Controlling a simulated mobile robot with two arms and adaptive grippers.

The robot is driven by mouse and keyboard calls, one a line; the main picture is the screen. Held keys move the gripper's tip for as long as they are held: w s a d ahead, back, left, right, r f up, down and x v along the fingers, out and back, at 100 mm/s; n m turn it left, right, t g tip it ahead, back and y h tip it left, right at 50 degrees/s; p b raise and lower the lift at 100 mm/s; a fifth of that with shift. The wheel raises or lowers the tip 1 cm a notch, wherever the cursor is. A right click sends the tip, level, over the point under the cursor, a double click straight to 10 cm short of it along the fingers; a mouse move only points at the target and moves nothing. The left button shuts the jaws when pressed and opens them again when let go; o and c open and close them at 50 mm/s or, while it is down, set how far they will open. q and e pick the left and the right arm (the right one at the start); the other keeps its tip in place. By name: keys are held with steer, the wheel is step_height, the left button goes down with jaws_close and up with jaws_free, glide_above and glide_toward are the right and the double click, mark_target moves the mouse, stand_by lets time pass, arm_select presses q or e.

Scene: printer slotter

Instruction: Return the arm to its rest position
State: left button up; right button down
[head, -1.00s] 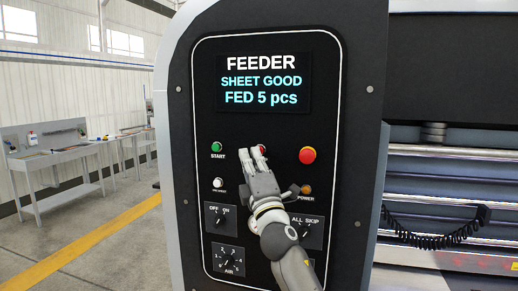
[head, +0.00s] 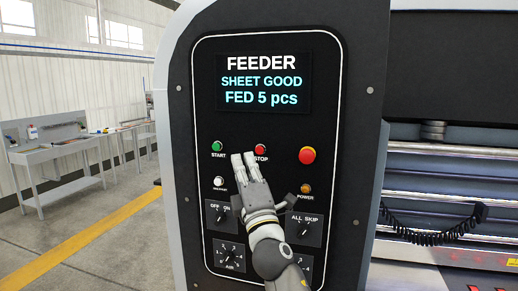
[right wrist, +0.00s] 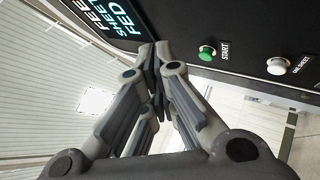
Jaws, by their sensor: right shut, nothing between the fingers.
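My right gripper (head: 244,156) is in front of the black feeder panel (head: 330,120), with its fingers pointing up and shut on nothing. Its fingertips appear just left of and below the red STOP button (head: 261,149), which is now uncovered. In the right wrist view the shut fingers (right wrist: 152,60) point toward the panel, beside the green START button (right wrist: 207,53). The panel display (head: 263,83) reads "SHEET GOOD" and "FED 5 pcs". Whether the fingers touch the panel cannot be told. My left gripper is not in view.
The panel also has a large red button (head: 307,155), a white button (head: 218,183), an orange POWER button (head: 306,188) and rotary knobs. Machine rollers and a coiled black cable (head: 430,232) are at the right. Workbenches (head: 60,150) stand at the back left beyond open floor.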

stand_by(0.5)
